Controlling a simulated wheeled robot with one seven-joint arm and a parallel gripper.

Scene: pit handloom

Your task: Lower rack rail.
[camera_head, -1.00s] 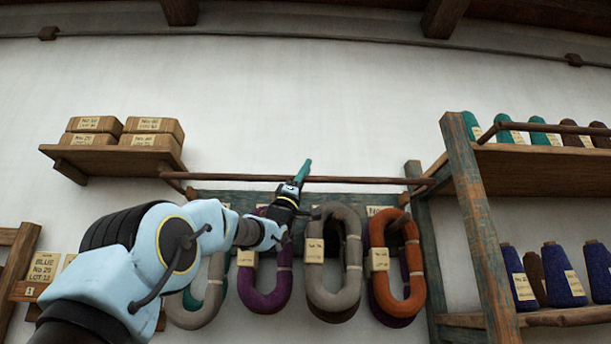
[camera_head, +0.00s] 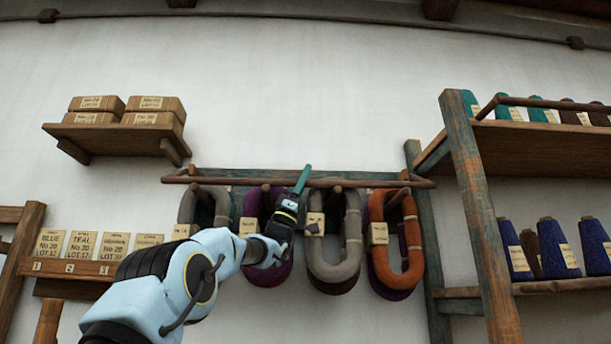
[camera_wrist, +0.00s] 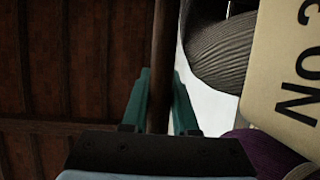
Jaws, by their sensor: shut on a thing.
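The rack rail (camera_head: 375,183), a thin brown wooden bar, runs level across the front of the hank rack's blue-green back board (camera_head: 235,174). My gripper (camera_head: 303,180) is shut on the rail near its middle, with its teal fingers pointing up. In the wrist view, the rail (camera_wrist: 161,45) passes between the two fingers (camera_wrist: 160,95). The rail now overlaps the lower part of the board in the picture, close to the peg tops. Whether it touches the pegs or hanks I cannot tell.
Grey, purple and orange yarn hanks (camera_head: 396,240) with paper tags hang just below the rail. A shelf with boxes (camera_head: 120,140) is at upper left, and labelled cards (camera_head: 85,245) at lower left. A shelf post (camera_head: 478,200) with cones stands close at right.

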